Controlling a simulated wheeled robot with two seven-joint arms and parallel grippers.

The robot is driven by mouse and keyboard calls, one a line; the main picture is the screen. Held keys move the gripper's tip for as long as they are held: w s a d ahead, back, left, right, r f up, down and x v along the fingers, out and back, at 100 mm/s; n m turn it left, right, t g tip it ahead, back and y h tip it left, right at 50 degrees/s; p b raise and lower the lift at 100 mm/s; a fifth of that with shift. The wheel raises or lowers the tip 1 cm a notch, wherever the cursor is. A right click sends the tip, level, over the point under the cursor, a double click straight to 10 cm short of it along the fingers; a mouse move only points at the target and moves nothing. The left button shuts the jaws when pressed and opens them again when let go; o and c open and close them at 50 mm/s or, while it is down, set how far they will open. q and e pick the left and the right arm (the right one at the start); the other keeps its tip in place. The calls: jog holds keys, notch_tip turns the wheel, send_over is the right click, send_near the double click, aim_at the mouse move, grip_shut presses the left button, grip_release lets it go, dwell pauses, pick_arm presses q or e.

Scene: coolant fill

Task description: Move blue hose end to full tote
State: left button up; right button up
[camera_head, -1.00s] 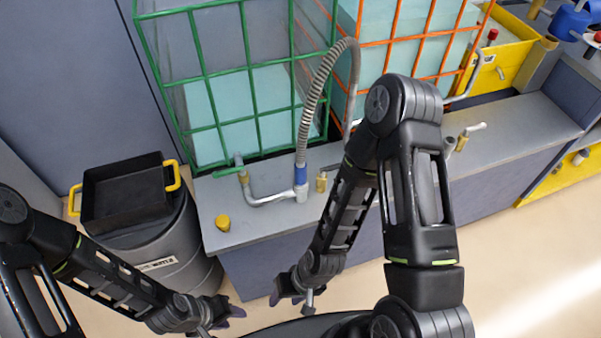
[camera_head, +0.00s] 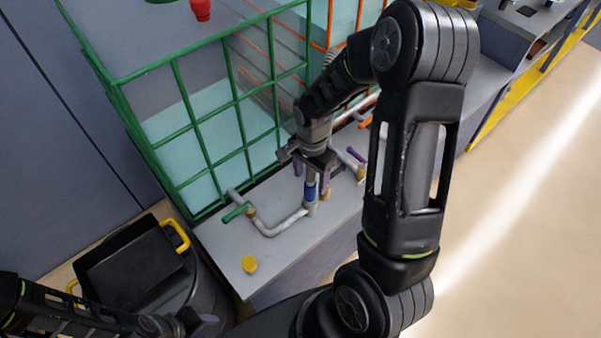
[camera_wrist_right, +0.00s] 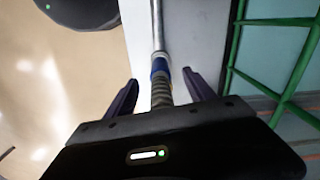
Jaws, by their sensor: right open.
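The blue hose end (camera_head: 310,191) is a blue collar on a grey ribbed hose, seated on the silver pipe in front of the green-framed tote (camera_head: 190,130). My right gripper (camera_head: 311,175) is open just above it, one purple finger on each side of the hose. In the right wrist view the blue collar (camera_wrist_right: 160,67) and ribbed hose lie between the open fingers (camera_wrist_right: 161,95), with gaps on both sides. The orange-framed tote (camera_head: 345,40) stands behind, mostly hidden by my right arm. My left gripper (camera_head: 196,322) is low at the left; its jaws are unclear.
A black tray (camera_head: 130,268) rests on a drum at left.

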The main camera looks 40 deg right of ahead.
aim_at(310, 192)
jog(key=shift+f, duration=0.1)
jog(key=shift+a+f+p, duration=0.1)
jog(key=shift+f+p, duration=0.35)
jog(key=shift+f, duration=3.45)
jog(key=shift+c, duration=0.5)
grip_shut()
jog(key=c, duration=0.5)
grip_release()
jog(key=shift+c, duration=0.2)
jog(key=c, duration=0.5)
jog(key=shift+r, duration=0.4)
